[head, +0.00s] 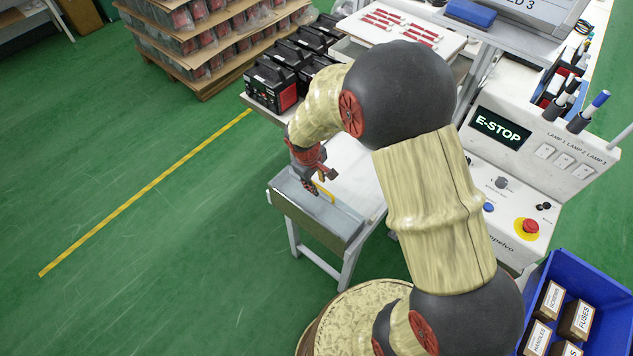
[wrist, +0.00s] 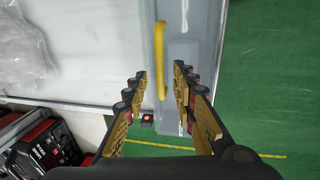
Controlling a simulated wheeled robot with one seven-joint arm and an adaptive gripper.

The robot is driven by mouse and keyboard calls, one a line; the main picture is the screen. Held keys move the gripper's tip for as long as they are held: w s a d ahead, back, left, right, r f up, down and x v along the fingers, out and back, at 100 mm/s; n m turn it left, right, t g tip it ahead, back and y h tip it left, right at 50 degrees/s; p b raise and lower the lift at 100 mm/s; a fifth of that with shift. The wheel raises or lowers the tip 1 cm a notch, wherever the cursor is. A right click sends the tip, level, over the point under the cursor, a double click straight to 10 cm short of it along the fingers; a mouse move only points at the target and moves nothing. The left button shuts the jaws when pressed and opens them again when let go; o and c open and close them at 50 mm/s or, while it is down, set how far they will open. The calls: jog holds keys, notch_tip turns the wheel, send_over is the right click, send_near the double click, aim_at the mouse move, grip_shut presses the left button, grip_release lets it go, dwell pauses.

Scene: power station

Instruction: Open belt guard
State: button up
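The belt guard (head: 345,218) is a long grey cover at the near edge of the white table in the head view. In the wrist view its grey top (wrist: 207,35) runs up the middle of the picture and looks closed. A yellow bar handle (wrist: 159,50) stands on it; the handle also shows in the head view (head: 324,191). My gripper (head: 317,187) is over the guard, close to the handle. In the wrist view my gripper (wrist: 160,84) is open, with the handle's lower end between its fingers in the picture. I cannot tell the gap in depth; no contact shows.
Black-and-red battery-like units (head: 271,86) stand on the table's back left. A white E-stop panel (head: 515,170) is on the right. A blue bin (head: 538,277) holds small boxes. A small red button (wrist: 148,117) shows beside the guard.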

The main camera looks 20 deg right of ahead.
jog(key=shift+c, duration=1.2)
jog(key=c, duration=0.4)
grip_shut()
